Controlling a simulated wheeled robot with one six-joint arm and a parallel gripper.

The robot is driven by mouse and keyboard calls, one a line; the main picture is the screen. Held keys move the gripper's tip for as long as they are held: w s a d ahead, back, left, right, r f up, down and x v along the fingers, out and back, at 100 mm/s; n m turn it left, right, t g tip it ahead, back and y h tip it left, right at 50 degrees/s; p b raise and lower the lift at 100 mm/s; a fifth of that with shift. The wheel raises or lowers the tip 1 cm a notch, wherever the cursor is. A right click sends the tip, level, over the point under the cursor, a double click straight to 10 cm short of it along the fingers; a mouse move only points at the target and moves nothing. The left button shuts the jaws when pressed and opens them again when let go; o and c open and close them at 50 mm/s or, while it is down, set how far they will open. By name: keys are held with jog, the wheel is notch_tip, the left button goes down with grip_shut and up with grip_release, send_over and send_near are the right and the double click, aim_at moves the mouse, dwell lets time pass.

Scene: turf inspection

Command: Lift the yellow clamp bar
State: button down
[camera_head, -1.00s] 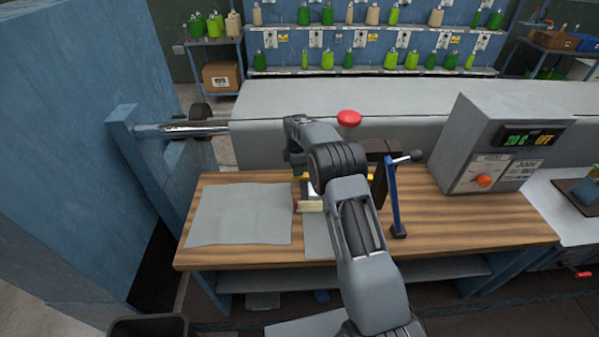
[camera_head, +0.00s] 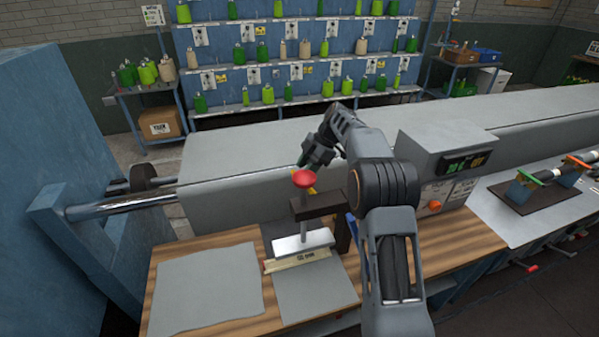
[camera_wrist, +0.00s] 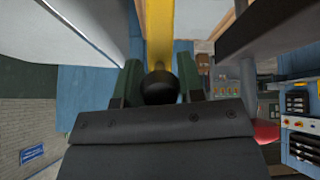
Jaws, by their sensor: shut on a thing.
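The yellow clamp bar (camera_wrist: 160,32) runs up between the two green fingers of my gripper (camera_wrist: 158,84) in the wrist view. A dark round knob (camera_wrist: 158,90) sits between the fingers at its near end. My gripper is shut on the bar. In the head view my gripper (camera_head: 312,160) is above and behind the red knob (camera_head: 304,178) of a small bench press. Only a small bit of yellow (camera_head: 312,190) shows there, beside the press; the rest is hidden. The press's pale foot plate (camera_head: 302,243) is over a grey fabric piece (camera_head: 315,290).
A wooden ruler (camera_head: 297,262) lies in front of the foot plate. A larger grey fabric sheet (camera_head: 205,290) covers the bench's left. A control box (camera_head: 448,165) stands to the right of my arm. A big grey fabric roll (camera_head: 235,172) spans behind the bench.

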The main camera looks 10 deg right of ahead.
jog(key=w+d+r+p, duration=0.1)
jog(key=d+r, duration=0.1)
jog(key=d, duration=0.5)
jog(key=shift+d+r, duration=0.2)
jog(key=shift+r, duration=0.2)
jog(key=c, duration=0.8)
grip_release()
jog(key=shift+d+f, duration=0.1)
jog(key=shift+d, duration=0.05)
jog(key=shift+a, duration=0.2)
jog(key=v, duration=0.7)
jog(key=shift+r, duration=0.3)
jog(key=shift+d, duration=0.1)
